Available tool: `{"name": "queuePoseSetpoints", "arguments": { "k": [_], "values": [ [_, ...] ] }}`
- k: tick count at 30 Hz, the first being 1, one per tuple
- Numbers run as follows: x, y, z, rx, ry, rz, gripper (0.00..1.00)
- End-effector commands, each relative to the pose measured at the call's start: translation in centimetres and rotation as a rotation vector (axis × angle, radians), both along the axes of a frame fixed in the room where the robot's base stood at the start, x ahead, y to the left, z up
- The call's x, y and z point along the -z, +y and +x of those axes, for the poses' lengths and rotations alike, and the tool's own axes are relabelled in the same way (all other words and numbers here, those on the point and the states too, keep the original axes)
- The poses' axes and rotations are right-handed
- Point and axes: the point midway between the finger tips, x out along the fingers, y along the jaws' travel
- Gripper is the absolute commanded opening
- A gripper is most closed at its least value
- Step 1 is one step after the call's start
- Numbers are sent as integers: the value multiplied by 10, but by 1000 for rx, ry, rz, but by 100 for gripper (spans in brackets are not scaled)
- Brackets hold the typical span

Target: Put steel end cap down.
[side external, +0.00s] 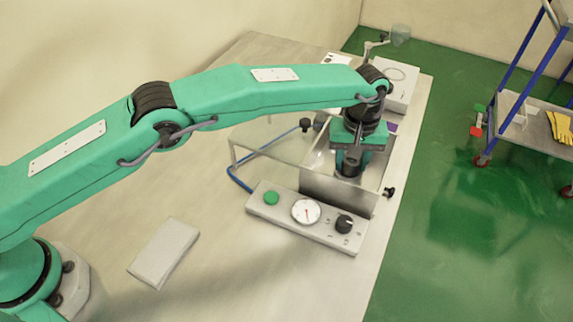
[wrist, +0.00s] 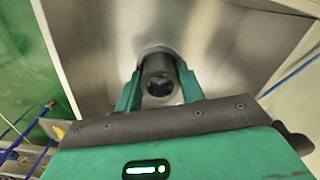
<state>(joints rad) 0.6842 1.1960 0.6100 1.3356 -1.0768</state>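My gripper (side external: 352,166) points down over an open-topped steel box (side external: 338,194) near the table's right edge. Its two green fingers sit on either side of a dark, round piece, which I take to be the steel end cap (wrist: 161,86). In the wrist view the fingers of my gripper (wrist: 160,78) appear to touch its sides. A pale rim shows around its far end. The box's bare metal surface (wrist: 235,45) lies beyond. The box's front wall and the fingers hide the cap's lower end in the side view, so I cannot tell whether it touches the floor.
A control panel (side external: 325,228) with a green button, gauge and black knob stands before the box. A blue hose (side external: 240,181) runs at its left. A flat grey block (side external: 164,253) lies at the front left. A white unit (side external: 398,85) stands behind. A blue-framed cart (side external: 525,125) is off the table.

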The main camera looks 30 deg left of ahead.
Motion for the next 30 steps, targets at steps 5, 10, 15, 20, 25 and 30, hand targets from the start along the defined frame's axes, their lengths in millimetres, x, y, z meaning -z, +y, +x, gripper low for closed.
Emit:
{"name": "queuePoseSetpoints", "arguments": {
  "k": [5, 10, 15, 20, 25, 30],
  "values": [
    [0, 0, 0, 0, 0, 0, 57],
    [0, 0, 0, 0, 0, 0, 57],
    [-4, 0, 0, 0, -1, -1, 57],
    [-17, 0, 0, 0, -2, -1, 57],
    [-38, 0, 1, 0, -3, -2, 57],
    [-60, 0, 1, 0, -2, -2, 57]
  ]
}}
